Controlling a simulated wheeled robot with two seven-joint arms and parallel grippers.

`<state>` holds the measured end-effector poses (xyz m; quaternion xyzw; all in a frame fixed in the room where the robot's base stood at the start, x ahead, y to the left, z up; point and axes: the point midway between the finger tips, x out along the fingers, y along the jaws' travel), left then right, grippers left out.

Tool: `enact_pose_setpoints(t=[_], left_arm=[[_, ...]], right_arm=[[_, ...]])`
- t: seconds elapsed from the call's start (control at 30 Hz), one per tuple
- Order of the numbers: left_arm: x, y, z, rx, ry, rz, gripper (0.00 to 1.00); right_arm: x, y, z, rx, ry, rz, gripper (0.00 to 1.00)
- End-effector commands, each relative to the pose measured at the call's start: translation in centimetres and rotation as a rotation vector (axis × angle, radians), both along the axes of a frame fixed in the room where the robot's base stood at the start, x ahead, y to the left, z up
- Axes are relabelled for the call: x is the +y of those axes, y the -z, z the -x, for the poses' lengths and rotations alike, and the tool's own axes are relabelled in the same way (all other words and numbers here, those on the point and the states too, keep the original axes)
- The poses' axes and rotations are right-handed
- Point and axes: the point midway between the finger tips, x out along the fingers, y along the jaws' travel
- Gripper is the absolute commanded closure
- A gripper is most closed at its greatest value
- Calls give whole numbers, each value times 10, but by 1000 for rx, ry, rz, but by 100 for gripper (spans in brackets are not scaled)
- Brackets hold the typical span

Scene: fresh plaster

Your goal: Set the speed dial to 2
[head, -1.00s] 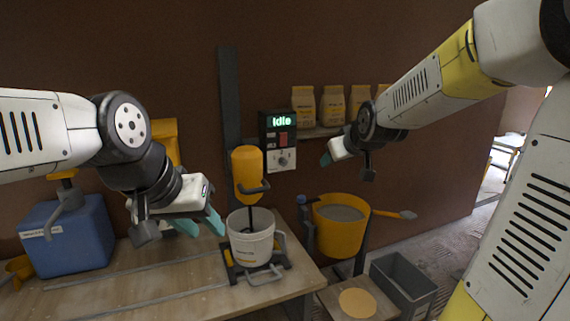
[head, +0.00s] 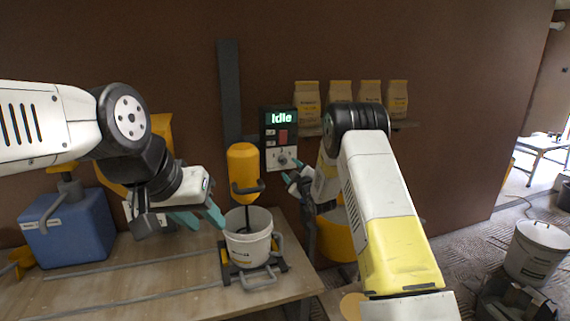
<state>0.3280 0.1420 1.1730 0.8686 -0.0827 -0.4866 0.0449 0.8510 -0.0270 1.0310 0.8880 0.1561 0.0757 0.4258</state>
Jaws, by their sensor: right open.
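The speed dial (head: 282,160) is a small round knob on the pale lower panel of the dark control box (head: 268,138) on the wall. The box's display (head: 279,117) reads "Idle", with a red button (head: 283,136) below it. The number the dial points to is too small to read. My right gripper (head: 293,177) is open, with its teal fingertips just below and right of the dial; I cannot tell whether they touch it. My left gripper (head: 203,217) is over the bench, left of the white bucket, its teal fingers apart and nothing seen between them.
An orange mixer (head: 244,165) stands over a white bucket (head: 248,246) on the wooden bench (head: 130,285). Several bags (head: 340,92) sit on a shelf right of the box. A blue box (head: 70,235) is at left. My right arm partly hides an orange tub (head: 335,238).

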Motion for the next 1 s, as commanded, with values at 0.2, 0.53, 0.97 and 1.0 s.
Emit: enact_pose_setpoints(t=[0.2,0.53,0.97,1.0], left_arm=[[0,0,0,0,0,0,64],[0,0,0,0,0,0,64],[0,0,0,0,0,0,64],[0,0,0,0,0,0,64]], right_arm=[[12,0,-33,-1,0,-2,48],[23,0,-63,2,1,-4,48],[23,-1,-64,3,2,-3,77],[23,-1,-64,3,2,-3,85]])
